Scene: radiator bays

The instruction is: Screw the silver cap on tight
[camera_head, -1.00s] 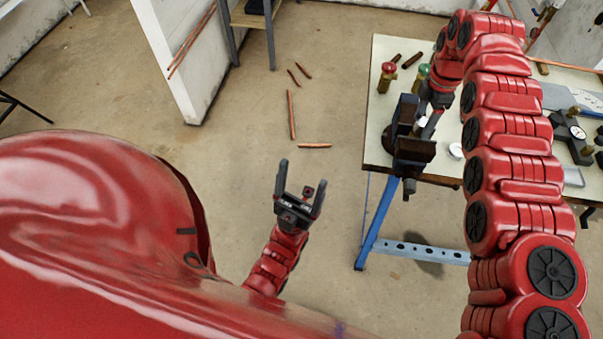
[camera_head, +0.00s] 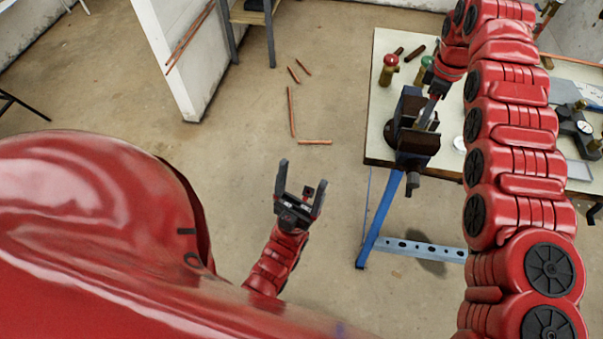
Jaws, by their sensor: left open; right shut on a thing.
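A dark vise (camera_head: 415,142) is fixed at the near left corner of the workbench. My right gripper (camera_head: 427,116) reaches down over the vise jaws, shut on a small pale thing that looks like the silver cap. The gripper and vise hide most of it, so I cannot tell how it sits on the part beneath. A pale round disc (camera_head: 459,143) lies on the bench to the right of the vise. My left gripper (camera_head: 301,186) is open and empty, above the floor, well left of the bench.
The bench (camera_head: 381,118) holds a red-topped brass valve (camera_head: 389,69), a green-topped one (camera_head: 425,66), dark short rods (camera_head: 416,53) and a gauge (camera_head: 584,127). Copper pipes (camera_head: 291,112) lie on the floor. My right arm covers much of the bench.

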